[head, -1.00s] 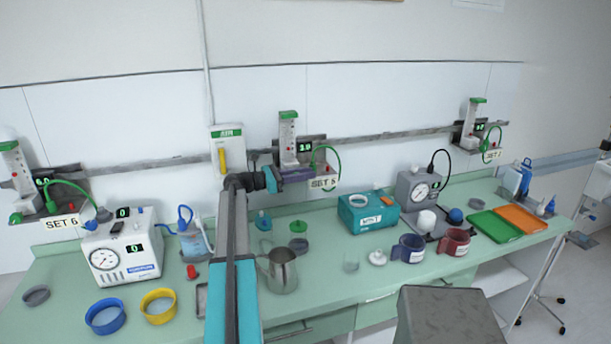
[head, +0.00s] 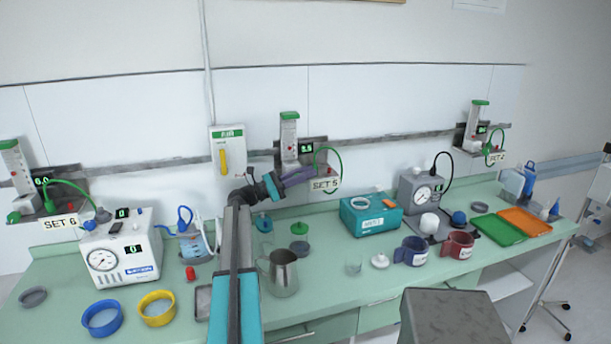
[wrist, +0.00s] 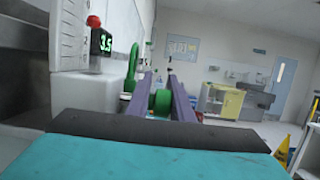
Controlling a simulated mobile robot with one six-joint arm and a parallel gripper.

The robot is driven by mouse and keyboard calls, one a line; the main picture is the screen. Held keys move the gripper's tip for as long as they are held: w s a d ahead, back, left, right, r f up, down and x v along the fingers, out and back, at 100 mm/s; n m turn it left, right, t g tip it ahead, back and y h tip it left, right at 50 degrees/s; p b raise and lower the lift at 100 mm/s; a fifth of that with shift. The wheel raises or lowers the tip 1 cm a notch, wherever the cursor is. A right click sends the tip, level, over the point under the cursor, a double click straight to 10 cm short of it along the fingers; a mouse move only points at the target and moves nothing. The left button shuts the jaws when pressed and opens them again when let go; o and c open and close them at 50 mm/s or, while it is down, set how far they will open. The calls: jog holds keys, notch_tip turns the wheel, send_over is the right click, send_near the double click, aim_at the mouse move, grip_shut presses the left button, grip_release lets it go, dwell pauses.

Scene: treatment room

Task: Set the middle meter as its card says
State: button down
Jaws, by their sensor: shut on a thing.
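The middle meter (head: 289,140) is a white upright tube unit with a green top on the wall rail. Its card (head: 326,184) reads SET 5. Its small display (head: 305,148) shows lit digits too small to read surely in the head view; in the wrist view the display (wrist: 102,41) reads about 3.5. In the head view my arm hides the knob.
Left meter (head: 14,165) has card SET 6 (head: 60,222); right meter (head: 479,118) has its own card (head: 496,158). A green hose (head: 339,163) loops beside the middle meter. A metal jug (head: 284,273) and teal box (head: 370,216) stand on the counter below.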

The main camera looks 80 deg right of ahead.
jog(key=c, duration=1.7)
grip_release()
jog(key=shift+s+a+f, duration=0.15)
jog(key=shift+a+f, duration=0.05)
jog(key=shift+a, duration=0.1)
jog(key=shift+r, duration=0.1)
jog(key=shift+d, duration=0.1)
jog(key=shift+r, duration=0.15)
jog(key=shift+s+a+r+b, duration=0.25)
jog(key=shift+a+r+b, duration=0.6)
jog(key=shift+a, duration=1.8)
jog(key=shift+s+a+r+b, duration=0.2)
jog(key=shift+a+r+b, duration=0.6)
jog(key=shift+a, duration=1.9)
jog(key=shift+s+a+r+b, duration=0.25)
jog(key=shift+a+r+b, duration=0.6)
jog(key=shift+a, duration=1.8)
jog(key=shift+f, duration=0.2)
